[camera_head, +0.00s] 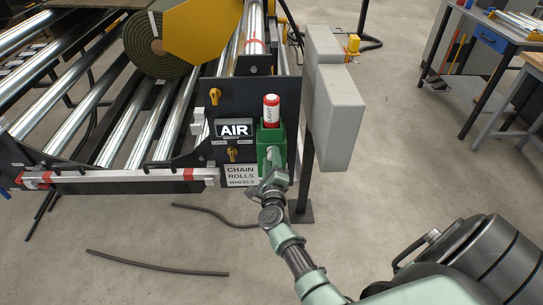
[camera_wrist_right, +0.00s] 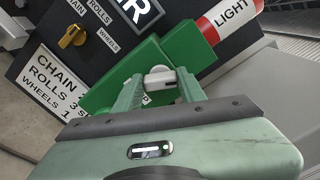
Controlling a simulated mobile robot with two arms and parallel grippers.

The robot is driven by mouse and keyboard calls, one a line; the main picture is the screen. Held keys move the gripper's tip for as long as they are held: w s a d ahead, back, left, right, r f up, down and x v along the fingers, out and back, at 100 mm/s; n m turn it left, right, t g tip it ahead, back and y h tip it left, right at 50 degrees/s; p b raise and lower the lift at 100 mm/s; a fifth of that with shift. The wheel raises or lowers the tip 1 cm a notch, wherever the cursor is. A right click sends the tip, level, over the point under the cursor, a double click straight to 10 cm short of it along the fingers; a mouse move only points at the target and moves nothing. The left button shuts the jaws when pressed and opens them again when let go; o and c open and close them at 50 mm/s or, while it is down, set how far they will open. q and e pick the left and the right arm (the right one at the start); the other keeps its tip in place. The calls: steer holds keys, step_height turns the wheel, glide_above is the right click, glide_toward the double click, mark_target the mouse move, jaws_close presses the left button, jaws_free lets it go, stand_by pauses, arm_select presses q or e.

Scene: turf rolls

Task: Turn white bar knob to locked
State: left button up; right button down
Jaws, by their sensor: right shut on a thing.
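The white bar knob (camera_wrist_right: 160,77) sits on a green box (camera_wrist_right: 113,79) on the black panel, in the right wrist view. My right gripper (camera_wrist_right: 160,92) has its two fingers on either side of the knob and is shut on it. In the head view, the right gripper (camera_head: 272,182) reaches the lower front of the green box (camera_head: 270,137) and hides the knob there. The knob's position marks cannot be read. My left gripper is not in view.
A red and white LIGHT cylinder (camera_head: 271,110) stands above the green box. Yellow knobs (camera_head: 214,96) and an AIR sign (camera_head: 235,130) are on the panel. A grey cabinet (camera_head: 338,115) stands close on the right. Hoses (camera_head: 157,264) lie on the floor.

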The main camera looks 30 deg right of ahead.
steer(key=n+p, duration=0.2)
steer(key=n, duration=0.3)
steer(key=shift+f+n, duration=0.15)
steer(key=shift+n, duration=0.25)
stand_by(0.3)
steer(key=c, duration=0.8)
jaws_free()
steer(key=shift+c, duration=0.2)
steer(key=shift+s, duration=0.1)
steer(key=p+v, duration=0.2)
steer(key=v, duration=0.5)
steer(key=shift+s+a, duration=0.25)
